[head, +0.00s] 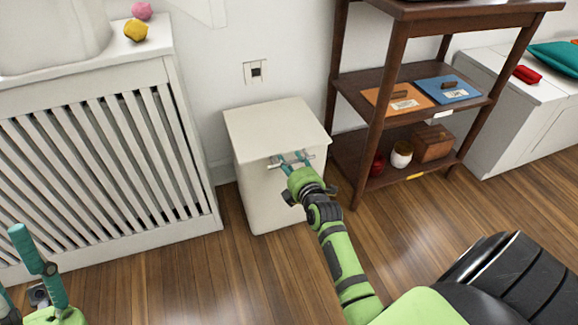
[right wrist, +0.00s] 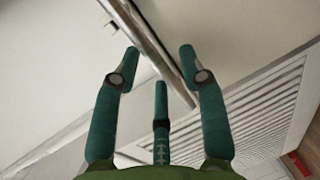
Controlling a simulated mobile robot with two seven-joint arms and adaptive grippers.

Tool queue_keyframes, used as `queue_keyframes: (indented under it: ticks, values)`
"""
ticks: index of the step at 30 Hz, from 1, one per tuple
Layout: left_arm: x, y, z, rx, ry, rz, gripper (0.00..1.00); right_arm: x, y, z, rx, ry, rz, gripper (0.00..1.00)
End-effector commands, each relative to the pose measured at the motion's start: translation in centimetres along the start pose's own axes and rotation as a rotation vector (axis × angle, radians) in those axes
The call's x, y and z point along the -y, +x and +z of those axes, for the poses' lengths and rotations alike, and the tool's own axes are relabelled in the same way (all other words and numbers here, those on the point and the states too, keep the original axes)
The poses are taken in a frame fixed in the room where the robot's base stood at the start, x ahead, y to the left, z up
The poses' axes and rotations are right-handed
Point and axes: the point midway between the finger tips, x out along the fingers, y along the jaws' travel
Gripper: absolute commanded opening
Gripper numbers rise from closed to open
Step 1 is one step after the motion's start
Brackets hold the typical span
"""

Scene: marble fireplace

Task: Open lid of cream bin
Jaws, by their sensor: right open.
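The cream bin (head: 265,200) stands on the floor against the wall, with its flat lid (head: 275,122) down. A metal bar handle (head: 314,156) runs along the lid's front edge. My right gripper (head: 293,157) is at this handle with its teal fingers spread. In the right wrist view the open fingers (right wrist: 157,58) are on either side of the bar (right wrist: 150,40), which crosses diagonally between and beyond the tips. I cannot tell whether they touch it. My left gripper (head: 32,268) is at the lower left, partly cut off, with its fingers apart and empty.
A slatted white radiator cover (head: 100,160) stands left of the bin, with a yellow object (head: 135,30) and a pink one (head: 142,10) on top. A brown wooden shelf (head: 370,130) stands close on the right. Wooden floor (head: 240,275) is clear in front of the bin.

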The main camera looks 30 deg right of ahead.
Motion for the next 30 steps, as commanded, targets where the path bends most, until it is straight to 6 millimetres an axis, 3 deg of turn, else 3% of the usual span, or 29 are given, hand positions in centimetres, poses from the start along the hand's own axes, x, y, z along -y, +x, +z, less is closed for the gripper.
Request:
queue_keyframes:
  ticks: [4,12,13,15,16,30]
  values:
    - [0.31,-0.49,-0.31,-0.041,0.001,-0.009,0.40,0.11,1.14,-0.03,-0.001,0.001,-0.001,0.42]
    - [0.38,-0.44,-0.45,-0.049,0.001,-0.011,0.40,0.04,1.26,-0.03,-0.001,0.000,-0.002,0.42]
    - [0.38,-0.44,-0.45,-0.048,0.001,-0.011,0.40,0.04,1.25,-0.03,-0.001,0.000,-0.002,0.34]
    - [0.38,-0.44,-0.44,-0.048,0.001,-0.011,0.40,0.04,1.25,-0.03,-0.001,0.000,-0.002,0.06]
    - [0.38,-0.44,-0.44,-0.048,0.001,-0.011,0.40,0.04,1.25,-0.03,-0.001,0.000,-0.002,0.00]
    - [0.25,0.08,-0.23,-0.026,0.004,-0.006,0.40,-0.29,1.18,-0.03,-0.001,0.000,-0.008,0.00]
